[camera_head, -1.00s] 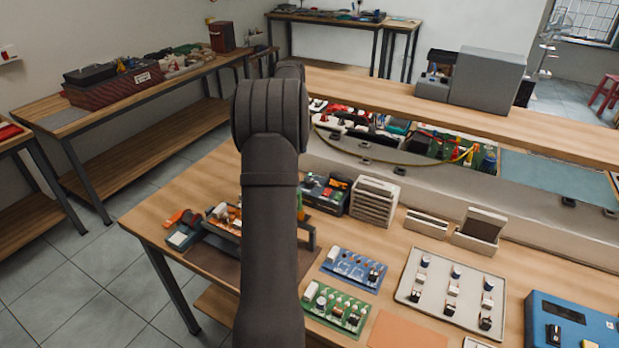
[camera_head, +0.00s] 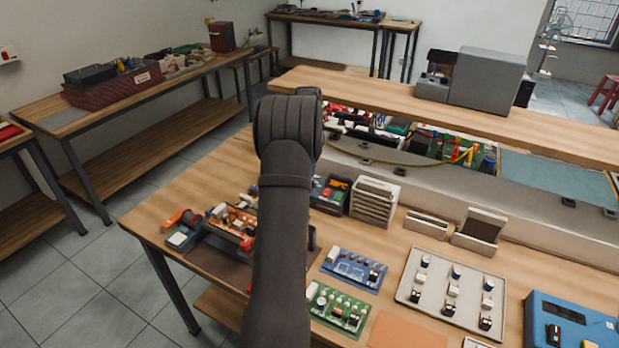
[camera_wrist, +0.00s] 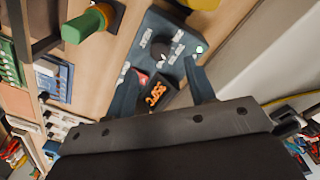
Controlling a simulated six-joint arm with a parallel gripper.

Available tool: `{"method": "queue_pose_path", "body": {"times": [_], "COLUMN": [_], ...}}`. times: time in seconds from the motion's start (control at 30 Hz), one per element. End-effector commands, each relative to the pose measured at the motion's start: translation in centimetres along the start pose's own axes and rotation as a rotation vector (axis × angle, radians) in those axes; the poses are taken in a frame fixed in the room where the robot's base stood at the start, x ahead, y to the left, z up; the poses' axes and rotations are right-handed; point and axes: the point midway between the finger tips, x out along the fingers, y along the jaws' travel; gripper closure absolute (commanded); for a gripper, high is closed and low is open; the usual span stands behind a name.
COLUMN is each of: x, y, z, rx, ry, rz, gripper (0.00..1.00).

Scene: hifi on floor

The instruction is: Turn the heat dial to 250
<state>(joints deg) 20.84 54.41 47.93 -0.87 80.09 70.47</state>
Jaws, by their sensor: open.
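A blue-grey control box shows in the wrist view, with a dark round heat dial (camera_wrist: 178,46) on its face. Orange lit digits show on its small black display (camera_wrist: 158,94); they are tilted and I cannot read them surely. A green light (camera_wrist: 199,50) sits beside the dial. My gripper (camera_wrist: 160,72) is open, its two dark fingers apart in front of the box face, with the display between them. The dial is beyond the fingertips; I cannot tell contact. In the head view my arm hides the gripper, and a dark box (camera_head: 330,192) beside it may be the same control box.
A green and yellow handle (camera_wrist: 90,24) stands close by at the upper left of the wrist view. Blue (camera_head: 354,268) and green (camera_head: 338,307) circuit boards, a parts tray (camera_head: 450,290) and a grey rack (camera_head: 375,200) lie on the bench.

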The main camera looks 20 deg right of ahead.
Motion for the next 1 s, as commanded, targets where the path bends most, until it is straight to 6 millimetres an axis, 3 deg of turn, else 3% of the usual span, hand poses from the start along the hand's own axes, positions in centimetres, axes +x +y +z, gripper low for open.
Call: {"method": "queue_pose_path", "body": {"times": [0.1,0.3,0.7,0.93,1.0], "x": [2.4,4.9,5.8,5.7,5.7], "y": [0.1,0.0,0.0,0.0,0.0], "z": [0.0,0.0,0.0,0.0,0.0], "rx": [0.000,0.000,0.000,-0.001,-0.001], "ry": [-0.001,0.000,0.000,0.000,0.000], "rz": [0.003,0.001,0.000,0.000,0.000], "gripper": [0.50,0.50,0.50,0.93,0.95]}}
